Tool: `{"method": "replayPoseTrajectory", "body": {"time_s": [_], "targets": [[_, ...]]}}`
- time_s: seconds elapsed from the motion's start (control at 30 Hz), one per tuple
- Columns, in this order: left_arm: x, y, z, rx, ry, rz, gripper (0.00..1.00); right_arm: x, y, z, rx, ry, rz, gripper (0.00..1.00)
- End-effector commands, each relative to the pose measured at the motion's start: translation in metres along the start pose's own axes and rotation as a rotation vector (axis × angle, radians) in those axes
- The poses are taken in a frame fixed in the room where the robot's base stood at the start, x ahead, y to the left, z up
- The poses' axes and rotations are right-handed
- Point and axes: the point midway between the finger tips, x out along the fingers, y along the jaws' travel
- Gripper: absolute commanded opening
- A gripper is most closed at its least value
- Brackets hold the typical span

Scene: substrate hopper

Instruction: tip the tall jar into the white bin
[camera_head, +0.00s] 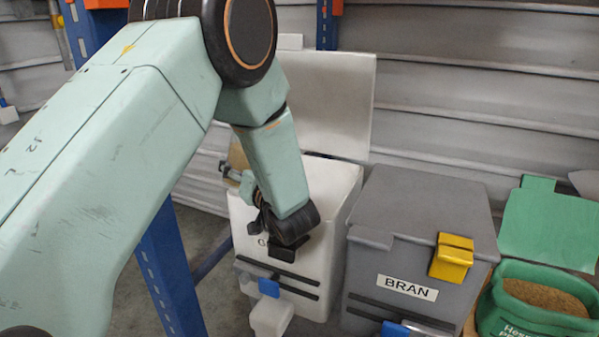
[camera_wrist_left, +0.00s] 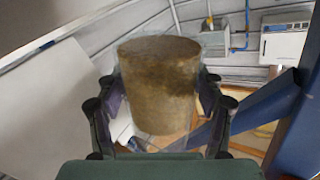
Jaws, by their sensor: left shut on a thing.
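The white bin (camera_head: 335,250) stands left of the grey bin, with its lid (camera_head: 340,95) raised at the back. My left gripper (camera_head: 247,190) is over the left side of the white bin's opening, mostly behind my own wrist. In the left wrist view my left gripper (camera_wrist_left: 158,110) is shut on the tall jar (camera_wrist_left: 158,90), one finger at each side. The jar is clear and shows brown, grainy material inside. In the head view the jar is mostly hidden by my arm. My right gripper is in neither view.
A grey bin (camera_head: 420,205) marked BRAN, with its lid shut and a yellow clip (camera_head: 452,257), stands right of the white bin. A green sack (camera_head: 530,310) with brown contents is at far right. A blue post (camera_head: 165,265) stands at the left.

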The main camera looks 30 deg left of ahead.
Motion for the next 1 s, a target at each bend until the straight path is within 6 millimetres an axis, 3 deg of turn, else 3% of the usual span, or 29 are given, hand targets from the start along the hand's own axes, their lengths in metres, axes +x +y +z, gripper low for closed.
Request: {"method": "replayPoseTrajectory", "body": {"time_s": [0.1, 0.3, 0.5, 1.0], "targets": [[0.001, -0.013, -0.003, 0.158, -0.001, -0.001, 0.22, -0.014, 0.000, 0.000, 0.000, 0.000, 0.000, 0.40], [0.002, -0.026, 0.002, 0.412, -0.002, -0.002, 0.22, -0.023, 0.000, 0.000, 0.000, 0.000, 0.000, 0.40], [0.003, -0.032, 0.007, 0.652, 0.000, -0.001, 0.22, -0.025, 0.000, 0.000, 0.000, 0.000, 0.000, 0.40], [0.003, -0.029, 0.014, 1.080, 0.002, -0.001, 0.22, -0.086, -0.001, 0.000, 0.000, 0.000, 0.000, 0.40]]}}
